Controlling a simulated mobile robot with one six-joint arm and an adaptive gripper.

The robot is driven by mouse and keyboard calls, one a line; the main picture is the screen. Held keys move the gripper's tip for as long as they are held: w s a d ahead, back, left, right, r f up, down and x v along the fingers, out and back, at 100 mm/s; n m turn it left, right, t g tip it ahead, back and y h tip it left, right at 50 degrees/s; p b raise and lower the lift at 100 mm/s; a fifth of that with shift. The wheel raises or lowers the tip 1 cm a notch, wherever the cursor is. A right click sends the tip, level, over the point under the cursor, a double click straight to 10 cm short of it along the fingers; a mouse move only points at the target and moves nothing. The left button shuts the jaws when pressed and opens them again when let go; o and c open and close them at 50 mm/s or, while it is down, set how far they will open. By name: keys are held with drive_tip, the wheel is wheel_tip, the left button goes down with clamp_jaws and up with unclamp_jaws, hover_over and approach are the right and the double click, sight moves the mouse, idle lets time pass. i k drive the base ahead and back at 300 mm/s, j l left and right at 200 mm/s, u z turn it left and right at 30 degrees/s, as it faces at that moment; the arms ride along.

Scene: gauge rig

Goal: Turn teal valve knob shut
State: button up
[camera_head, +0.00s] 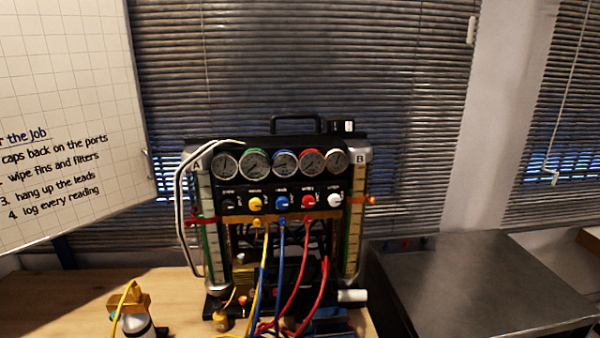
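The gauge rig (281,237) stands on the wooden bench, with a row of several round dials across its top. Below the dials is a row of small knobs: a black knob (228,203), a yellow knob (255,204), a blue knob (281,202), a red knob (308,201) and a white knob (334,199). How far any knob is turned is too small to tell. My gripper is not in view.
Yellow, blue and red hoses (294,290) hang down the rig's front. A bottle with a brass top (133,312) stands at the lower left on the bench (60,300). A dark metal-topped surface (470,285) lies to the right. A whiteboard (70,110) is at the left.

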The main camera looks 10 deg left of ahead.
sight(111, 315)
drive_tip(key=u, duration=1.7)
